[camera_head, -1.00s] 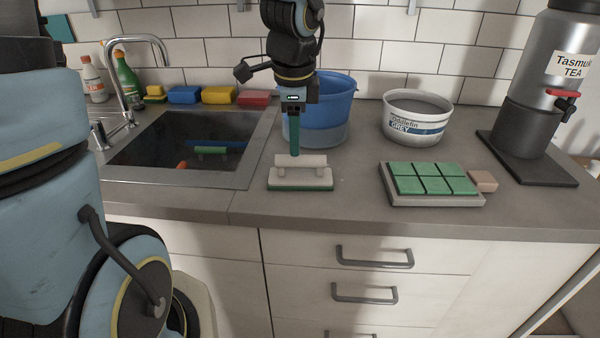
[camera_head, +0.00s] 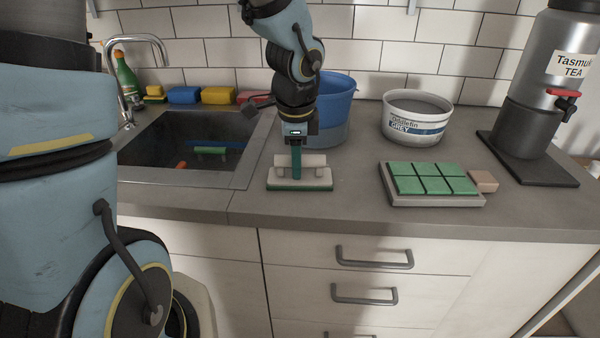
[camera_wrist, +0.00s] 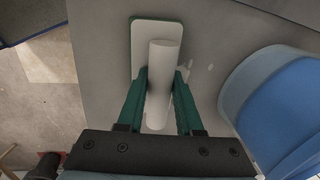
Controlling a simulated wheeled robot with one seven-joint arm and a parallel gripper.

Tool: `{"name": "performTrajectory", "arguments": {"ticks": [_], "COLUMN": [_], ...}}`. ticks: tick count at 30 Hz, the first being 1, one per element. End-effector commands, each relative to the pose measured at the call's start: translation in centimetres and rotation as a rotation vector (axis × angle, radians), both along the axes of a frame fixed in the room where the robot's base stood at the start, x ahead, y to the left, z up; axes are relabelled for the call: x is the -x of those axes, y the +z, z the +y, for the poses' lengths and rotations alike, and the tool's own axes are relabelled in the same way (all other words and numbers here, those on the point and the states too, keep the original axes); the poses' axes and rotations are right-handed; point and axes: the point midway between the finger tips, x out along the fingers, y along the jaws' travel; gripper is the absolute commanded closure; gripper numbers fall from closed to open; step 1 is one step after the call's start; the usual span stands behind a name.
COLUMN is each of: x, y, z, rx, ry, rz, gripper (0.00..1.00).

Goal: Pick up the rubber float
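The rubber float (camera_head: 316,185) lies flat on the counter in front of the blue bucket, with a pale bar handle on top and a green underside. My gripper (camera_head: 297,176) points straight down at the left part of its handle. In the wrist view, the float's pale plate (camera_wrist: 140,45) shows ahead, and the green fingers of my gripper (camera_wrist: 161,78) stand one on each side of the white handle (camera_wrist: 160,95). A narrow gap shows beside the handle, so the fingers look open around it. Whether either fingertip touches is unclear.
A blue bucket (camera_head: 335,105) stands close behind the float. The sink (camera_head: 180,150), holding a green-topped item, is at left. A white grout tub (camera_head: 417,117), a board of green tiles (camera_head: 395,200) and a tea urn (camera_head: 536,90) are at right. Sponges (camera_head: 218,96) line the wall.

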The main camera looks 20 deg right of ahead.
Motion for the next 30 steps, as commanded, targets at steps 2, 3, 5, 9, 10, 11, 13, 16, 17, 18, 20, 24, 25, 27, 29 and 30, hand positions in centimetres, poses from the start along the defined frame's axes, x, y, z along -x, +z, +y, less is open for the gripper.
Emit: {"name": "performTrajectory", "arguments": {"ticks": [2, 3, 5, 9, 10, 11, 13, 16, 17, 18, 20, 24, 25, 27, 29, 30], "x": [0.0, 0.0, 0.0, 0.0, 0.0, 0.0, 0.0, 0.0, 0.0, 0.0, 0.0, 0.0, 0.0, -0.1, -0.1, -0.1], "y": [0.0, 0.0, 0.0, 0.0, 0.0, 0.0, 0.0, 0.0, 0.0, 0.0, 0.1, 0.1, 0.1, 0.4, 1.1, 1.7], "z": [0.0, 0.0, 0.0, 0.0, 0.0, 0.0, 0.0, 0.0, 0.0, 0.0, 0.0, 0.0, 0.0, 0.0, 0.0, -0.1], "rx": [0.000, 0.000, 0.000, 0.000, 0.000, 0.000, 0.000, 0.000, 0.000, 0.000, 0.000, 0.000, 0.000, 0.001, 0.001, 0.003], "ry": [0.000, 0.000, 0.000, 0.000, 0.000, 0.000, 0.000, 0.000, 0.000, 0.000, 0.000, 0.000, 0.000, 0.000, 0.000, 0.002], "rz": [0.000, 0.000, 0.000, 0.000, 0.000, 0.000, 0.000, 0.000, 0.000, 0.000, -0.001, -0.001, -0.001, -0.002, -0.003, -0.004], "gripper": [0.81, 0.85, 0.92, 1.00, 1.00, 1.00, 1.00, 1.00, 1.00, 1.00, 1.00, 1.00, 1.00, 1.00, 1.00, 1.00]}}
